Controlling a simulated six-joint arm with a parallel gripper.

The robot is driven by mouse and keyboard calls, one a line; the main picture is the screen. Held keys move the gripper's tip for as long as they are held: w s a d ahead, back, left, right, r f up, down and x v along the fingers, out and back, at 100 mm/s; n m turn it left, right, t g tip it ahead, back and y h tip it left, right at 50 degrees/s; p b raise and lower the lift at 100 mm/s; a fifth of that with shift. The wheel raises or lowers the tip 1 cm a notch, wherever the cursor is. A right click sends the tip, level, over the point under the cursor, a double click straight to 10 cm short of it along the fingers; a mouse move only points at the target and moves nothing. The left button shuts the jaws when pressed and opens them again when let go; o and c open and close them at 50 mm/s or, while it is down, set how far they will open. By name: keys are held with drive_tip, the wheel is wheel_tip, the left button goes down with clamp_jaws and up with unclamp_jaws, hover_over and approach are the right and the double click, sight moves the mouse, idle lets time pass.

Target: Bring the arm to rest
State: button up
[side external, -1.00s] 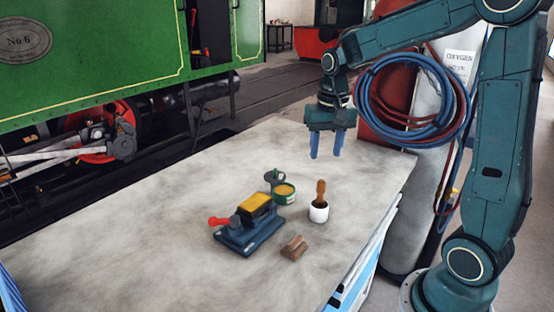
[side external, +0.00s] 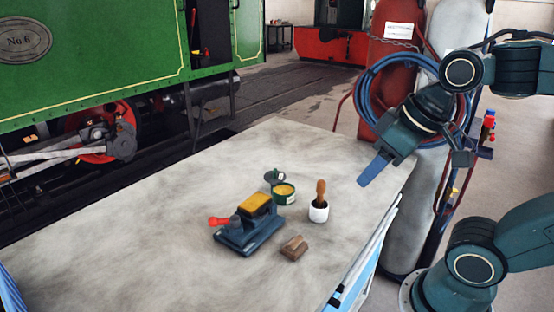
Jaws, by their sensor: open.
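My gripper (side external: 378,166) hangs tilted above the right end of the workbench (side external: 130,225), in front of the gas cylinders. It is open and empty. One blue finger shows clearly and points down to the left; the other is not clear. My arm is folded back toward the right edge, and part of it is out of the picture. The gripper is apart from everything on the bench.
A blue vise (side external: 240,238) with a red handle and a yellow-topped piece stands mid-bench. Around it are a green tin (side external: 284,195), a white pot (side external: 319,212) with a wooden-handled brush, and a wooden block (side external: 294,248). Gas cylinders (side external: 404,215) with blue hose stand behind.

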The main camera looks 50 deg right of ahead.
drive_tip(key=shift+s+a+f, duration=0.15)
drive_tip(key=shift+s+a, duration=0.05)
drive_tip(key=shift+s, duration=0.4)
drive_tip(key=shift+c, duration=0.3)
